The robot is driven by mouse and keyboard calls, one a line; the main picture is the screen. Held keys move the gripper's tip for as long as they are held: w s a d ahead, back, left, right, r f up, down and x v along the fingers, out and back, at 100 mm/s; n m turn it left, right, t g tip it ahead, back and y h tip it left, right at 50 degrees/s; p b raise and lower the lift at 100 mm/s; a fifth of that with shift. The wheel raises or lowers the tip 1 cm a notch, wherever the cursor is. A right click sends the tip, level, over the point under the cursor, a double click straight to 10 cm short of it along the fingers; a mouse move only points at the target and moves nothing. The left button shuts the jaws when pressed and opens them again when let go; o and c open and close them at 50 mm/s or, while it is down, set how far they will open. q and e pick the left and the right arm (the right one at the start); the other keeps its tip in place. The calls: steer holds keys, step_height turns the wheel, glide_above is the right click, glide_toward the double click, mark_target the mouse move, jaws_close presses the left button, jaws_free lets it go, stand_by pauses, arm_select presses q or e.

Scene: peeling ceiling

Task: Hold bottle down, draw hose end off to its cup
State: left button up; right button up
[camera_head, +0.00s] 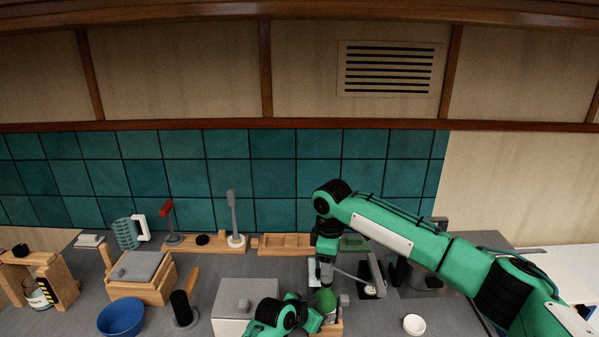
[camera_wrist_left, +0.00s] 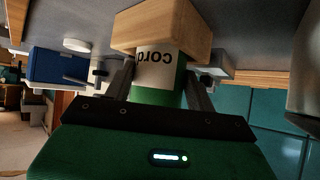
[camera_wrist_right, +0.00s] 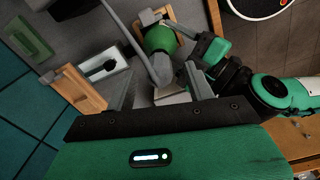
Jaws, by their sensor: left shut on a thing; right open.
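The green bottle (camera_head: 326,300) stands in a wooden block (camera_head: 333,327). In the left wrist view the bottle (camera_wrist_left: 155,97) shows a white label with upside-down lettering, against the wooden block (camera_wrist_left: 190,28). My left gripper (camera_head: 313,317) is shut around the bottle; its fingers (camera_wrist_left: 160,85) flank it. My right gripper (camera_head: 327,283) is open, just above the bottle. In the right wrist view a grey hose-like strip (camera_wrist_right: 140,48) runs past the bottle (camera_wrist_right: 160,39) towards the open fingers (camera_wrist_right: 158,92). Its end is hard to make out. I cannot tell which container is the hose's cup.
A white box (camera_head: 232,297), a blue bowl (camera_head: 121,317) and a black-topped tool (camera_head: 182,309) stand left. Wooden racks line the tiled wall.

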steer(key=shift+f, duration=1.05)
steer(key=shift+c, duration=0.4)
jaws_close()
steer(key=shift+w+a+r, duration=0.1)
steer(key=shift+r, duration=3.35)
